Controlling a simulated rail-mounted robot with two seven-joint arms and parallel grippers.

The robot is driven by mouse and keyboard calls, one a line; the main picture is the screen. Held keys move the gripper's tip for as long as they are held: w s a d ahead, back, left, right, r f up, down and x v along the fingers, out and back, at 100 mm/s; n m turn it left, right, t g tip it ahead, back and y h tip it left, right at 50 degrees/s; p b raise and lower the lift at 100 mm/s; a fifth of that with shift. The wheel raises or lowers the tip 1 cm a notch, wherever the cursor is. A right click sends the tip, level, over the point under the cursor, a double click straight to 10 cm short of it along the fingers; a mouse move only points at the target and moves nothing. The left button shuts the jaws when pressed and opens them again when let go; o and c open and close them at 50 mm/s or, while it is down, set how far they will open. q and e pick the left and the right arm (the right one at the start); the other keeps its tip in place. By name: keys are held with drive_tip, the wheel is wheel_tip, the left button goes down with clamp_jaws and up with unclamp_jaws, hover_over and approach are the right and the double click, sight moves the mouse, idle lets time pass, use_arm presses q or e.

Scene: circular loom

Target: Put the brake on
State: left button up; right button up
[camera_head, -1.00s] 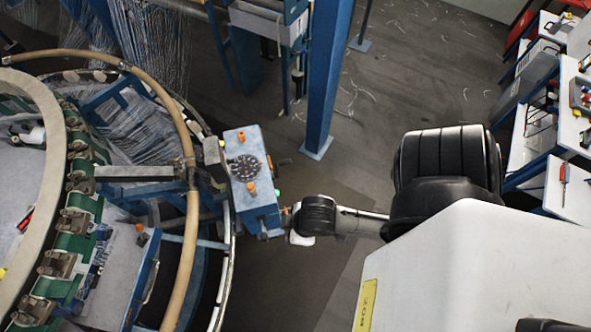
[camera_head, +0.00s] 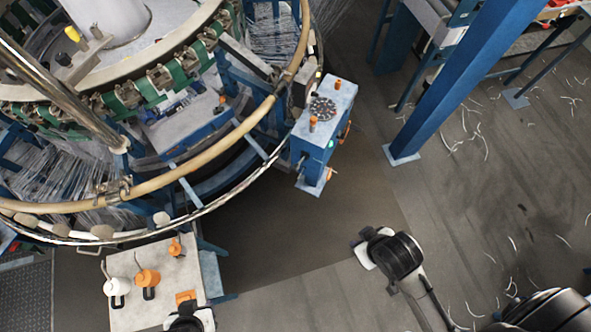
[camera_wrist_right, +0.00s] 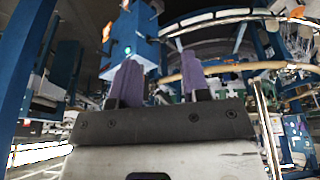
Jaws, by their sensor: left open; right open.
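The circular loom (camera_head: 165,200) fills the upper left of the head view. I cannot tell which part is the brake. My right gripper (camera_head: 364,251) is below and to the right of the box, apart from it. In the right wrist view its two purple fingers (camera_wrist_right: 158,82) are spread with nothing between them; a blue box (camera_wrist_right: 135,38) shows beyond. My left gripper (camera_head: 190,318) is partly visible at the bottom edge, by a small table; its fingertips are unclear.
The small table (camera_head: 180,268) holds a white can (camera_head: 116,286), an orange can (camera_head: 147,278) and small orange items. A blue post (camera_head: 440,90) stands right of the box. The floor between box and right arm is clear, with thread scraps farther right.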

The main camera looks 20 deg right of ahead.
drive_tip(key=shift+s, duration=0.25)
drive_tip(key=shift+c, duration=0.3)
